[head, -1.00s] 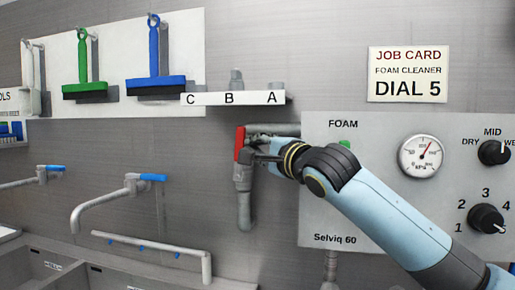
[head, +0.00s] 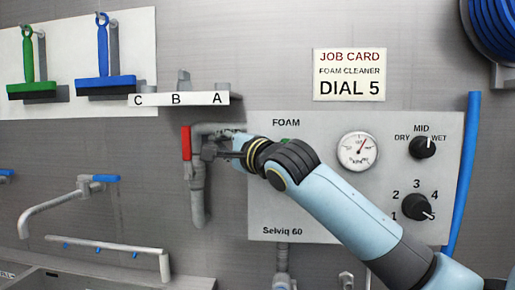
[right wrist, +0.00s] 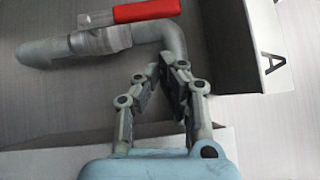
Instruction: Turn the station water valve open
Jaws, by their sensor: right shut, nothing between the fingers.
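The water valve has a red lever handle (head: 186,142) on a grey pipe (head: 197,195) left of the foam panel. The lever stands upright, in line with the downward pipe. In the right wrist view the red lever (right wrist: 147,10) also lies parallel to the straight pipe run (right wrist: 60,48). My right gripper (head: 209,150) is just right of the lever, apart from it. Its fingers (right wrist: 163,68) are shut and empty, close to the pipe's elbow in the wrist view. My left gripper is not in view.
The foam panel (head: 300,220) has a gauge (head: 357,151) and two knobs, behind my right arm. A shelf marked C, B, A (head: 197,99) is above the valve. A tap (head: 55,205) and the sink edge are at left; a blue hose (head: 465,170) hangs at right.

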